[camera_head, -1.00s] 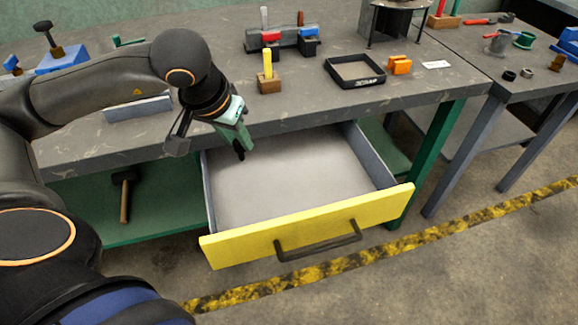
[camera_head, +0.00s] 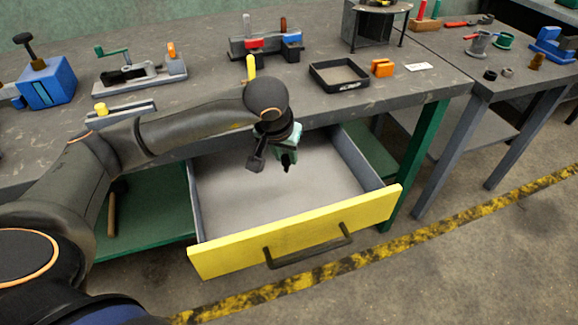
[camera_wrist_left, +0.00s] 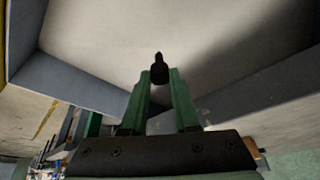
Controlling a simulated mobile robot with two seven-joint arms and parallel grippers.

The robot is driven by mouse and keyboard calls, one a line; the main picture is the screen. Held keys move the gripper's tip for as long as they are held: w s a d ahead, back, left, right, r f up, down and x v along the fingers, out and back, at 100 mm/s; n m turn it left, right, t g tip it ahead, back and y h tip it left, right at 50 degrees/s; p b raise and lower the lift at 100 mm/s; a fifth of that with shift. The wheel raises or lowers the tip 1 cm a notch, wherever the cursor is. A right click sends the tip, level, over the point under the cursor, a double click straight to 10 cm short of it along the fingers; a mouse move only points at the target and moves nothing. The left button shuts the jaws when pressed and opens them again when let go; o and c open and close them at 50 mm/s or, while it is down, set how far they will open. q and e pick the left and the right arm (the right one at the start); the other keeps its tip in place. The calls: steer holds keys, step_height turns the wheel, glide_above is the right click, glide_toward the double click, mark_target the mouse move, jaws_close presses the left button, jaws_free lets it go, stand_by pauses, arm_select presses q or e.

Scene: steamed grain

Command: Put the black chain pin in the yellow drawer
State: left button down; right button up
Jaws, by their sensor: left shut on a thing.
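The yellow drawer (camera_head: 300,234) is pulled out below the workbench, and its pale floor looks empty. My left gripper (camera_head: 286,164) is above the open drawer, pointing down, toward its back half. In the left wrist view, my left gripper (camera_wrist_left: 160,86) is shut on the black chain pin (camera_wrist_left: 160,68), whose tip sticks out past the green fingers over the drawer floor. In the head view the pin is small and dark at the fingertips (camera_head: 287,168). My right gripper is not in view.
The workbench top (camera_head: 215,95) overhangs the back of the drawer. It bears a black tray (camera_head: 340,86), orange blocks (camera_head: 382,68) and a blue vise (camera_head: 46,84). A hammer (camera_head: 112,212) lies on the green shelf left of the drawer.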

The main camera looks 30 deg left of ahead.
mark_target(288, 165)
arm_select(q)
steer(key=shift+w+d+f, duration=0.1)
steer(key=shift+w+f, duration=0.05)
steer(key=shift+f, duration=0.1)
steer(key=f, duration=0.3)
steer(key=shift+w+d+f, duration=0.15)
steer(key=shift+w+f, duration=0.05)
steer(key=shift+f, duration=0.2)
steer(key=shift+b, duration=0.3)
steer(key=shift+f, duration=0.2)
steer(key=c, duration=0.7)
jaws_free()
steer(key=shift+r, duration=0.1)
